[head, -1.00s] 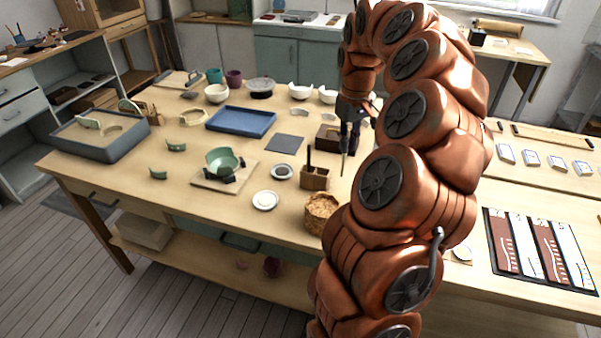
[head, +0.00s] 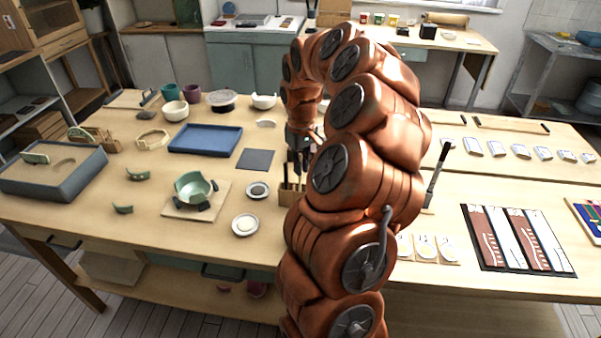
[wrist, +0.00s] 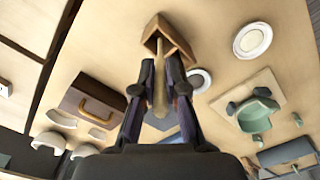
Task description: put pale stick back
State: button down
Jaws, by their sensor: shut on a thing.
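My gripper (wrist: 161,75) is shut on the pale stick (wrist: 158,100), which runs between the two dark fingers in the wrist view. The stick's far end reaches over the small wooden holder (wrist: 180,42); whether it is inside a slot I cannot tell. In the head view, my gripper (head: 298,165) is just above the holder (head: 291,194), which my arm partly hides.
Two pale saucers (head: 245,224) (head: 257,190) and a green bowl (head: 193,187) on a board stand left of the holder. A brown box with a handle (wrist: 90,105) is near my gripper. A blue tray (head: 205,139) and grey mat (head: 255,159) lie further back.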

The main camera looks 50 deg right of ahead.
jog(key=shift+f+p, duration=0.3)
jog(key=shift+f, duration=1.3)
jog(key=shift+f, duration=0.15)
jog(key=c, duration=1.2)
grip_release()
jog(key=shift+s, duration=0.1)
notch_tip(320, 180, up, 11)
jog(key=b, duration=0.2)
jog(key=shift+d+b, duration=0.1)
jog(key=shift+b, duration=0.3)
jog(key=shift+r, duration=0.65)
